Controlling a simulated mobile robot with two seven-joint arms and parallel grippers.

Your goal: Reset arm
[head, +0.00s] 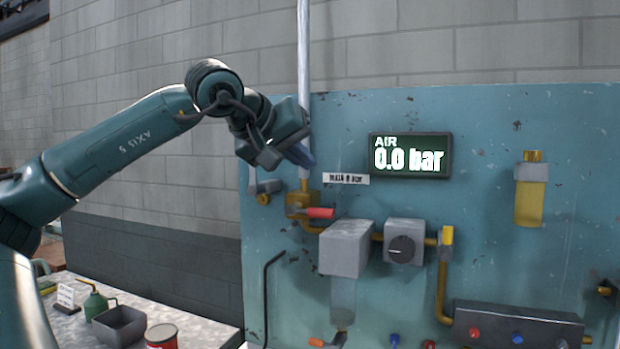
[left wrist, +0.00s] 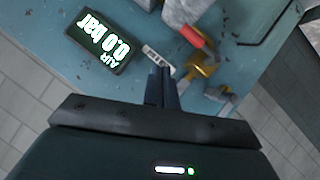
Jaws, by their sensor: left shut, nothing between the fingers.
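My left arm reaches in from the left in the head view. Its gripper (head: 304,156) is at the upper left of the blue panel, in front of the vertical pipe and above the brass fitting with the red handle. In the left wrist view the gripper's fingers (left wrist: 162,88) are together with nothing between them, pointing at the panel near the small white label. My right gripper is in neither view.
The blue panel (head: 480,240) carries an air display (head: 410,155) reading 0.0 bar, a red-handled valve (head: 320,213), a grey regulator box (head: 404,241) and a yellow cylinder (head: 530,195). A bench at lower left holds a grey bin (head: 119,326), a red can (head: 161,336) and a green oil can (head: 96,303).

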